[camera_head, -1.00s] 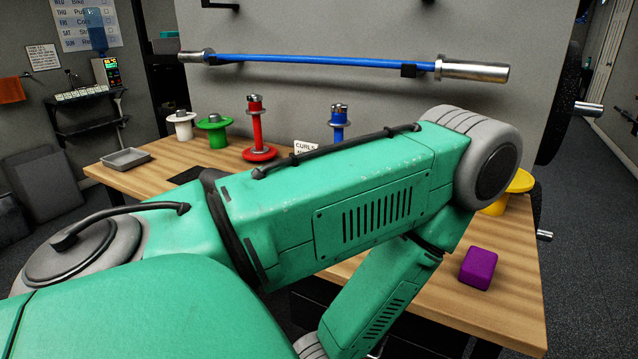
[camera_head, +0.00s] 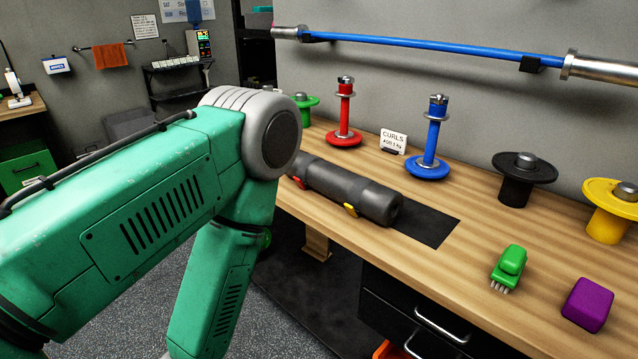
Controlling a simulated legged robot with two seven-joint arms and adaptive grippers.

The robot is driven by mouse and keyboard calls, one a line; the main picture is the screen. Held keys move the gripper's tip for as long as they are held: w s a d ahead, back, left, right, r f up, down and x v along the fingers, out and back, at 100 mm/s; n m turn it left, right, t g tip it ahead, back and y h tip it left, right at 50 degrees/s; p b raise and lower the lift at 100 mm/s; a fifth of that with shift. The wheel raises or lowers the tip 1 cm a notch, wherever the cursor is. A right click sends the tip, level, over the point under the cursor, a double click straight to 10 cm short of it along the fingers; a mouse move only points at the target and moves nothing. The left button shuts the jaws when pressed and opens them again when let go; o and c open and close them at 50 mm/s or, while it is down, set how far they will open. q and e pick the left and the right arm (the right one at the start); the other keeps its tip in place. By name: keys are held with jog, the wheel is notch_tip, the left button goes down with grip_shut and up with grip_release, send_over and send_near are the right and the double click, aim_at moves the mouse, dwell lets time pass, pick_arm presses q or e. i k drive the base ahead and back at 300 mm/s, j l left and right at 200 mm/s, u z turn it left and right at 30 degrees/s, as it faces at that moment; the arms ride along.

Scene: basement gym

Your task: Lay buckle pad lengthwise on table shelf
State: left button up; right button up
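The buckle pad, a dark grey padded cylinder (camera_head: 352,190) with a red and a yellow buckle, lies on its side along the wooden table top (camera_head: 470,205). Its right end rests beside or on a black mat. Its left end is partly hidden by my green left arm, which comes in from the left. The arm bends at a grey joint and its lower link points down in front of the table. Neither gripper is in view, so I cannot tell whether either holds anything. I cannot clearly make out a shelf under the table.
Red (camera_head: 343,115), blue (camera_head: 431,140), black (camera_head: 522,180) and yellow (camera_head: 612,205) stands line the back of the table. A green brush (camera_head: 509,266) and a purple block (camera_head: 588,305) lie at the right. Drawers with metal handles are under the table.

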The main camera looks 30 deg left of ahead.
aim_at(305, 304)
jog(key=u, duration=0.7)
